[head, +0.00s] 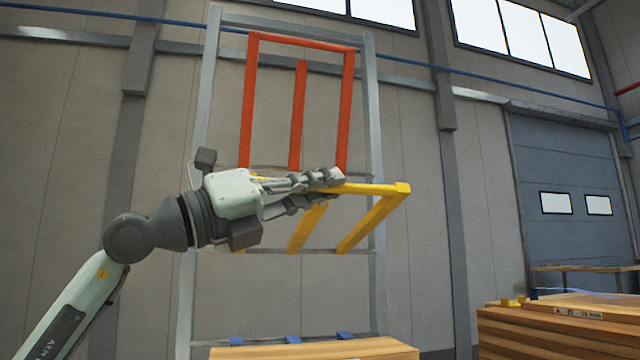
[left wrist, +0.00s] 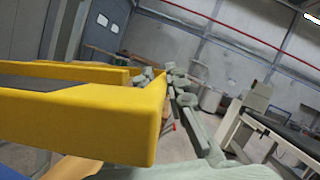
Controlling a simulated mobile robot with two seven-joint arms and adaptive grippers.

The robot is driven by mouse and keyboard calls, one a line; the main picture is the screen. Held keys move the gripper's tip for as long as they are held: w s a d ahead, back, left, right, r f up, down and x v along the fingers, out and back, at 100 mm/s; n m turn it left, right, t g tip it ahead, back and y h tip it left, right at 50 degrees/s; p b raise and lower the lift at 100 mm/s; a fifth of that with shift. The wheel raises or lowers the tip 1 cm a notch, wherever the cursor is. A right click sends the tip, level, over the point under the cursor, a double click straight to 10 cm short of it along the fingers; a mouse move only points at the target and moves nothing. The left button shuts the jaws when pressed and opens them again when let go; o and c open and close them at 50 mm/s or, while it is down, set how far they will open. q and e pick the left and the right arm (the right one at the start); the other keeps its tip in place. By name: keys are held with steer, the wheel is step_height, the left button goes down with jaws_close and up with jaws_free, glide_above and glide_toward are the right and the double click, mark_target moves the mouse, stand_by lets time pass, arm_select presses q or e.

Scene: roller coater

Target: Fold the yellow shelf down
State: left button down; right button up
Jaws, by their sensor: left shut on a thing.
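The yellow shelf (head: 372,222) is an open frame of bars on the grey metal rack (head: 374,130). It sticks out from the rack toward me, tilted off the upright. My left gripper (head: 325,188) comes in from the left and is shut on the shelf's outer bar, hiding part of it and the shelf's left side. In the left wrist view the yellow shelf (left wrist: 90,122) fills the left side close up, with grey finger links beside its end. My right gripper is in neither view.
A red shelf frame (head: 297,115) stands upright on the rack above the yellow one. Blue parts (head: 291,339) show low, behind a wooden stack (head: 315,350). More stacked boards (head: 560,325) stand at lower right. The left wrist view shows a conveyor-like machine (left wrist: 275,135) at right.

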arm_select(q)
steer(key=shift+f, duration=0.4)
steer(key=c, duration=1.8)
jaws_free()
steer(key=shift+s, duration=0.1)
steer(key=shift+a, duration=0.1)
